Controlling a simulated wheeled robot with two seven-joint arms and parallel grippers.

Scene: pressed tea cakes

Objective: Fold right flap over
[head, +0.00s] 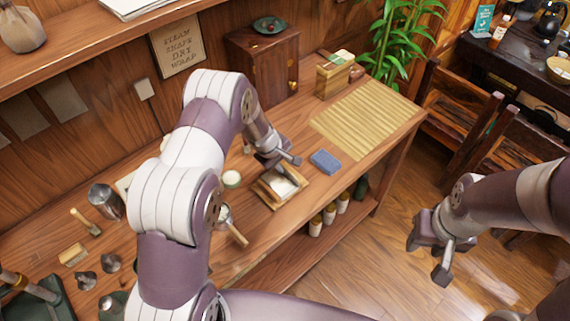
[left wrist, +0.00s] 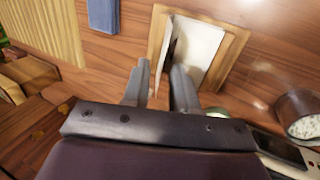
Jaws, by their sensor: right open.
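A white paper wrapper (head: 281,184) lies on a small wooden board (head: 270,199). In the left wrist view the wrapper (left wrist: 205,48) shows one edge standing up, with a dark gap under it, inside the board's rim (left wrist: 239,45). My left gripper (head: 284,162) is at the board's far edge in the head view. In the left wrist view its fingers (left wrist: 160,78) are apart, close to the raised paper edge; I see no clear grip on it. The pressed tea cake cannot be made out. My right gripper (head: 430,251) is open and empty, off the table's right side.
A blue cloth block (head: 326,161) lies right of the board, with a bamboo mat (head: 368,119) beyond. A cabinet (head: 263,65) stands behind. Bare wood lies in front of the blue block.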

